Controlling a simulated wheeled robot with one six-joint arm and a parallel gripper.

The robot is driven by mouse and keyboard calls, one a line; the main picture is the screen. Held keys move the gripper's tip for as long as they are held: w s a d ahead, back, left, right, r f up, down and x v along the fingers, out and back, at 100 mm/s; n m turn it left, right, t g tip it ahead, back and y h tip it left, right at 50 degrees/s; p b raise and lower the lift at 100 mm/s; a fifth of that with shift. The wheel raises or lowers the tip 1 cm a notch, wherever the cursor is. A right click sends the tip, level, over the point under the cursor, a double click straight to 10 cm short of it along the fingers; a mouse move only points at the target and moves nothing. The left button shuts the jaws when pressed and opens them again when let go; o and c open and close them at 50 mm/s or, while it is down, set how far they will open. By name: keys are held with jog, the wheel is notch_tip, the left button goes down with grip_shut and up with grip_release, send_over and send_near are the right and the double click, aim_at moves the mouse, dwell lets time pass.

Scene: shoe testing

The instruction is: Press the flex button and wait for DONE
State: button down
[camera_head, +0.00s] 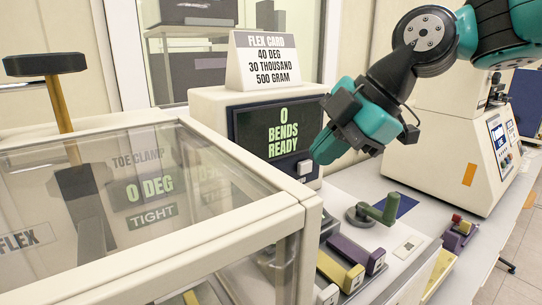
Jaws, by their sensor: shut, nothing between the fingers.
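The flex machine's dark screen (280,130) reads "0 BENDS READY" in green. A pale square button (305,168) sits at the lower right of that screen, on the dark panel. My gripper (322,155) is shut and empty, tilted down to the left. Its tip is close to the button, just above and right of it in the picture; I cannot tell whether they touch. A flex card (268,62) on top of the machine reads 40 DEG, 30 THOUSAND, 500 GRAM.
A clear-walled case (150,200) at the left front shows "0 DEG" and "TIGHT" through its glass. A black-topped lever (45,64) rises from it. A green crank handle (378,210) and yellow and purple blocks (355,254) stand on the bench below my gripper. Another machine (470,140) stands right.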

jog(key=shift+w+r, duration=0.15)
jog(key=shift+w, duration=0.15)
jog(key=p+x, duration=0.2)
jog(key=x, duration=0.7)
jog(key=shift+s, duration=0.1)
jog(key=shift+w+a+f+p, duration=0.25)
jog(key=shift+w+a+p, duration=0.5)
jog(key=shift+w, duration=0.2)
jog(key=shift+w+a+f+p, duration=0.2)
jog(key=shift+w+a+p, duration=0.4)
jog(key=shift+w+p, duration=0.25)
